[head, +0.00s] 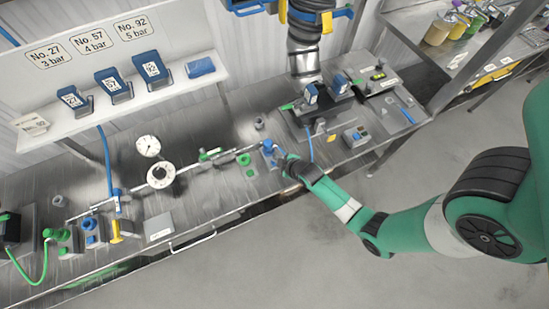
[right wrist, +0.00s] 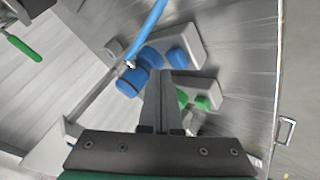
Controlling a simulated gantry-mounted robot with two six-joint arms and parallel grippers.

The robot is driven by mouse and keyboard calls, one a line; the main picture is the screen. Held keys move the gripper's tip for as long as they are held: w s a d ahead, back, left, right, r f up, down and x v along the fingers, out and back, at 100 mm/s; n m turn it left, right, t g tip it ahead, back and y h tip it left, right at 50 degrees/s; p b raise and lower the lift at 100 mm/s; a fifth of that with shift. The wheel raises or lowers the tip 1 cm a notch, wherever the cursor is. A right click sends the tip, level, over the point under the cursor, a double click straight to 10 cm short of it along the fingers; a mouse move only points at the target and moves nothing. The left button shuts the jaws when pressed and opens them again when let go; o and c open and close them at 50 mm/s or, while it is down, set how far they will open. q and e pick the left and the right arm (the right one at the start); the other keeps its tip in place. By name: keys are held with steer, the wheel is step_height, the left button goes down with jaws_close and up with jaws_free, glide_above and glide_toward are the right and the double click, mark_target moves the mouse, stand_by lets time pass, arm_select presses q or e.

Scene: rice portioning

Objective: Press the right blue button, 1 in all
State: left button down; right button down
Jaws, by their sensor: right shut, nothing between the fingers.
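The right blue button (right wrist: 176,57) shows in the right wrist view as a short blue cylinder on a light grey box, just beyond my fingertips. My right gripper (right wrist: 166,76) is shut and empty. Whether its tips touch the button cannot be told. In the head view the right gripper (head: 283,160) is low at the bench's front edge, beside a blue fitting (head: 268,147) at the pipe's end, and covers the button there. Another blue button (head: 90,224) is on a grey box at the bench's left. My left gripper is not in view.
In the right wrist view, green buttons (right wrist: 203,103) sit close to the fingers, and a blue hose (right wrist: 150,25) runs to the blue fittings (right wrist: 132,82). A box with a blue knob (head: 357,134) is further right.

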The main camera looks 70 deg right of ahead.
steer(key=shift+f, duration=0.1)
steer(key=shift+f+b, duration=0.3)
steer(key=shift+f, duration=0.05)
steer(key=shift+f+b, duration=0.4)
steer(key=shift+f, duration=0.1)
stand_by(0.8)
steer(key=shift+r, duration=0.15)
steer(key=shift+r+p, duration=0.8)
steer(key=shift+p, duration=0.15)
step_height(320, 180, up, 5)
steer(key=p, duration=0.5)
